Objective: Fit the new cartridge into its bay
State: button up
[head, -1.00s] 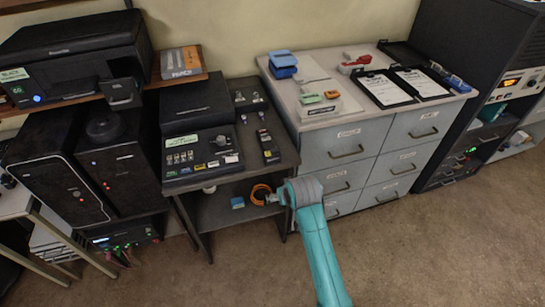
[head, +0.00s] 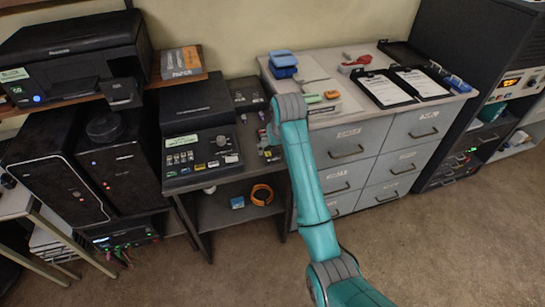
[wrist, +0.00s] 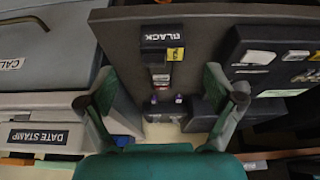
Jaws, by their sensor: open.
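A black cartridge marked BLACK (wrist: 162,42), with a yellow label, lies on the dark side table (head: 250,168). In the wrist view it is ahead of and between the spread fingers of my gripper (wrist: 158,80), with nothing held. In the head view my gripper (head: 268,138) is above the right part of that table. It and the arm hide much of the cartridge there. The black printer (head: 75,52) stands on the shelf at the left, with a small black part jutting from its front right corner. I cannot make out an empty bay.
A black console (head: 202,158) with a raised back sits left of my gripper and also shows in the wrist view (wrist: 270,60). Two small purple-topped items (wrist: 178,99) stand near the cartridge. The drawer cabinet (head: 352,150) with a date stamp box (wrist: 38,137) is close on the right.

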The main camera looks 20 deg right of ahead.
aim_at(273, 151)
jog(key=shift+w+a+x, duration=0.1)
jog(key=shift+w+x, duration=0.05)
jog(key=shift+x, duration=1.5)
jog(key=shift+w+a+x, duration=0.1)
jog(key=shift+w+x, duration=0.05)
jog(key=shift+x, duration=1.5)
jog(key=shift+r, duration=0.1)
jog(key=shift+c, duration=0.3)
